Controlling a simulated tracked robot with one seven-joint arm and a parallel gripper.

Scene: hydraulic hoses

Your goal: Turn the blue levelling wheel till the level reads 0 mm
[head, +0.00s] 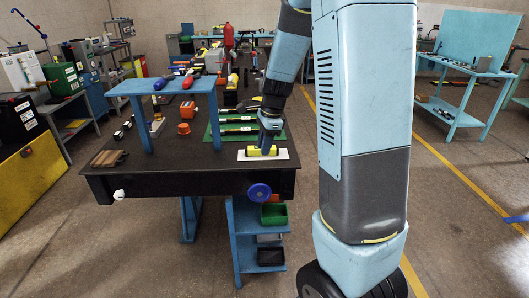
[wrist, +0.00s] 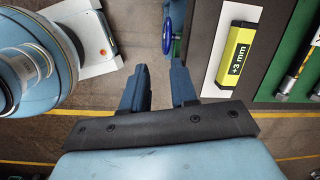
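The blue levelling wheel (head: 259,192) sits on the front edge of the dark table. It also shows nearly edge-on at the top of the wrist view (wrist: 167,35). The yellow level (head: 262,151) lies on a white plate on the table. Its display, in the wrist view (wrist: 236,55), reads +3 mm. My gripper (wrist: 160,70) is open and empty, with a clear gap between its two dark blue fingers. The wheel appears just beyond the fingertips, roughly in line with the gap. In the head view my gripper (head: 266,146) overlaps the level; its depth there is hard to judge.
A green mat (head: 240,131) with hose parts lies behind the level. A blue raised shelf (head: 165,88) stands on the table's left side. A white knob (head: 119,194) sits at the front left. Green and dark bins (head: 273,214) stand on a blue rack below the wheel.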

